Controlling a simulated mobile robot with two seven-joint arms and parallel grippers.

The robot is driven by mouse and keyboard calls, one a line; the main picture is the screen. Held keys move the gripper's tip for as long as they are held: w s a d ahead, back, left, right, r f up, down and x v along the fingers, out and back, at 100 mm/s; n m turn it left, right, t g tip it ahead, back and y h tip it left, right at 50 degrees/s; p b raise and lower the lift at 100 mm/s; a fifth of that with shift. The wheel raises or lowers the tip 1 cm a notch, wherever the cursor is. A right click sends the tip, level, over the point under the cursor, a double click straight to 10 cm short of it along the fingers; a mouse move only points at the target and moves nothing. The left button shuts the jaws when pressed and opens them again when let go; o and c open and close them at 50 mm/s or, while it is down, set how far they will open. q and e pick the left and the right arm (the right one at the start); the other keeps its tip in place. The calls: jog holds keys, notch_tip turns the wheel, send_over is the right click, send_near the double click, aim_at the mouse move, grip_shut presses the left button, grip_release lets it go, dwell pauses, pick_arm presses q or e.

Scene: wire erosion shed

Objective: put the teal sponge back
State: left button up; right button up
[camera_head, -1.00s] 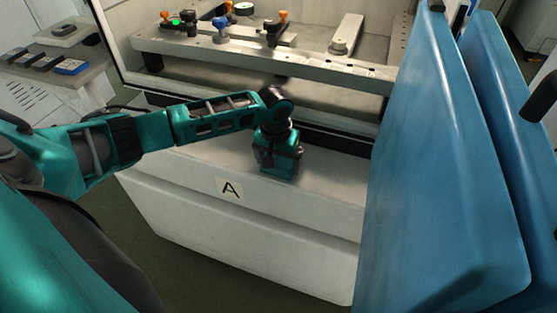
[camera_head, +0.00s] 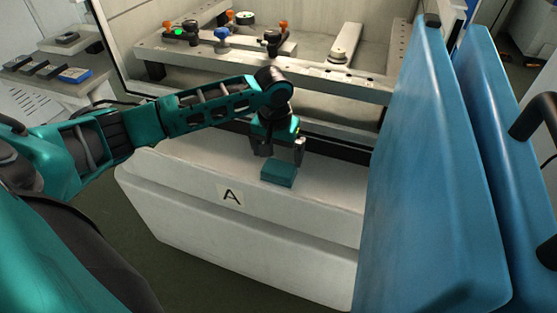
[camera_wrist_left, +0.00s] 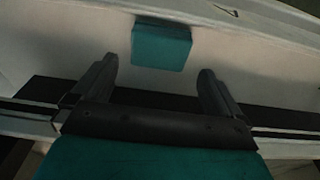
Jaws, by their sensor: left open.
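In the left wrist view the sponge (camera_wrist_left: 161,44) lies beyond and between the two open fingertips (camera_wrist_left: 158,75). My right gripper is not in view.
The machine's work area with a metal rail (camera_head: 270,65) and several clamps is behind the ledge. A large blue door (camera_head: 425,180) stands close on the right. A control panel (camera_head: 60,75) is at the left. The ledge beside the sponge is clear.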

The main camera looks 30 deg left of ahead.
aim_at(277, 172)
pick_arm(q)
notch_tip(277, 172, up, 5)
jog(key=s+d+f+m+t+h, duration=0.25)
jog(key=d+f, duration=0.25)
jog(key=d, duration=0.3)
jog(key=s+d+f+m+t+h, duration=0.25)
jog(key=d+f, duration=0.25)
jog(key=d, duration=0.3)
jog(key=s+a+f+t+y, duration=0.1)
jog(key=s+a+f+t, duration=0.1)
jog(key=s, duration=0.4)
jog(key=s+a+f+t+y, duration=0.1)
jog(key=s+a+f+t, duration=0.1)
jog(key=s, duration=0.3)
jog(key=shift+s+f+y+p, duration=0.3)
jog(key=shift+s+f, duration=0.05)
jog(key=shift+f, duration=0.15)
